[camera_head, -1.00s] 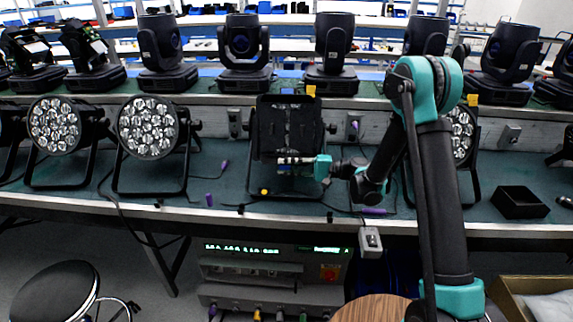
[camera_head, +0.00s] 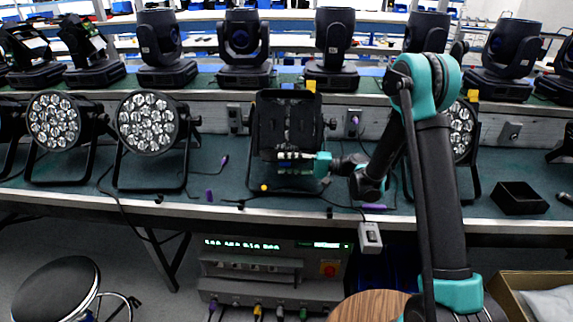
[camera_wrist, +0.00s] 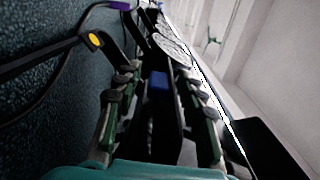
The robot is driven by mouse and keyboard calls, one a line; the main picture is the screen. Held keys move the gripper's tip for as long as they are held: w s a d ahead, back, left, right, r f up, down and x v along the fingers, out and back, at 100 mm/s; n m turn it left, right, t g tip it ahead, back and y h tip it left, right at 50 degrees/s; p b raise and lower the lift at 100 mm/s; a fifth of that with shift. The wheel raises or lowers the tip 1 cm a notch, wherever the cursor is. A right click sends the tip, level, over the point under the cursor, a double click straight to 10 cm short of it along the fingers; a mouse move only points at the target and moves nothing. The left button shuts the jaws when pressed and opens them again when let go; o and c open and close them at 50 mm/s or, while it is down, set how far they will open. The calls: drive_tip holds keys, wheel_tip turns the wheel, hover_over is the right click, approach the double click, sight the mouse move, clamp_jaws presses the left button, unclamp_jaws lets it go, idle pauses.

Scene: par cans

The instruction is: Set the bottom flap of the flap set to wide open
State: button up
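The flap set (camera_head: 287,112) is a dark, squarish frame of panels on the middle par can, which stands on the bench. My gripper (camera_head: 294,161) is at its lower front, reaching in from the right, where the bottom flap is. The flap's exact angle is hard to tell. In the wrist view my gripper (camera_wrist: 160,105) has its two fingers apart. A dark narrow plate with a blue patch (camera_wrist: 158,82), apparently the bottom flap, lies between them. Gaps show on both sides of it. The fingers hide part of the flap in the head view.
Par cans with many lenses (camera_head: 148,122) stand to the left, and one (camera_head: 460,132) is partly behind my arm. Moving-head lights (camera_head: 243,48) line the shelf behind. A black open box (camera_head: 518,198) is at right. Cables lie along the bench front.

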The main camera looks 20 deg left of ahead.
drive_tip(key=v, duration=1.2)
drive_tip(key=shift+d, duration=0.1)
drive_tip(key=s+d+f+t+h, duration=0.1)
drive_tip(key=s+d+t+h, duration=0.2)
drive_tip(key=d, duration=0.8)
drive_tip(key=s+d+f+m+t+h, duration=0.1)
drive_tip(key=s+d+f+t+h, duration=0.1)
drive_tip(key=s+d+h, duration=0.6)
drive_tip(key=s+d+f+m+t+h, duration=0.1)
drive_tip(key=s+d+h, duration=0.5)
drive_tip(key=d, duration=0.8)
drive_tip(key=s+f+t, duration=0.1)
drive_tip(key=s+t, duration=0.1)
drive_tip(key=s, duration=0.1)
drive_tip(key=shift+s+t, duration=0.15)
drive_tip(key=shift+t, duration=0.15)
